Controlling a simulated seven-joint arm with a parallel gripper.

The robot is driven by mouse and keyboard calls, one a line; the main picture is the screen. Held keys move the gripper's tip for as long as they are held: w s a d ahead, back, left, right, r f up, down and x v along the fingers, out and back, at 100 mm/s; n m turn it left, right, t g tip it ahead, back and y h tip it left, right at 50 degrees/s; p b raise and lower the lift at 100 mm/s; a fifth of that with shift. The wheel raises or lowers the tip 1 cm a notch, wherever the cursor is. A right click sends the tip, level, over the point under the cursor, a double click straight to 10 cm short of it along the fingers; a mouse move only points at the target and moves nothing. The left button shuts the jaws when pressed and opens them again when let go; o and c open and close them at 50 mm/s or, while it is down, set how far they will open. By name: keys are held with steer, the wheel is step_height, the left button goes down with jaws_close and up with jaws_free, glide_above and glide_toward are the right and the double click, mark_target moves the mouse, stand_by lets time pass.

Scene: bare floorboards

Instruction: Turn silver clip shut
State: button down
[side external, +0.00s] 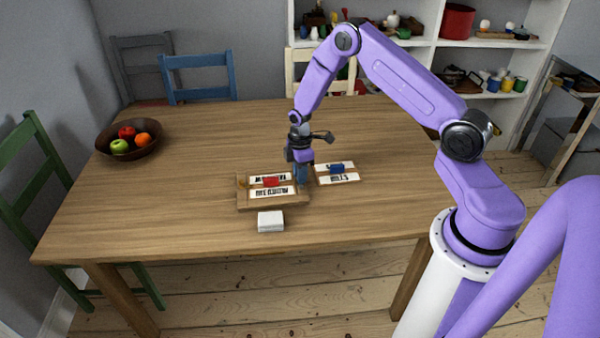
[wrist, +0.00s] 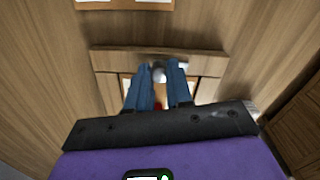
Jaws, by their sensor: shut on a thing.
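A wooden board (side external: 272,206) on the table carries a printed white card with a red block (side external: 271,182) on it. My gripper (side external: 301,178) points down at the right end of this board. In the wrist view, its two blue fingers (wrist: 158,75) are shut on the silver clip (wrist: 158,70), a small rounded grey piece at the board's edge. The fingers hide most of the clip, and its turn angle cannot be told. The clip cannot be made out in the side view.
A second printed card with a blue block (side external: 337,168) lies just right of the board. A small white block (side external: 270,221) sits in front of it. A fruit bowl (side external: 129,140) stands at the far left. Chairs stand around the table, and much of its top is clear.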

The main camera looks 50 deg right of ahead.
steer(key=m, duration=0.8)
steer(key=shift+m, duration=0.3)
steer(key=m, duration=0.4)
steer(key=shift+m, duration=2.6)
steer(key=c, duration=1)
jaws_free()
steer(key=shift+r, duration=0.1)
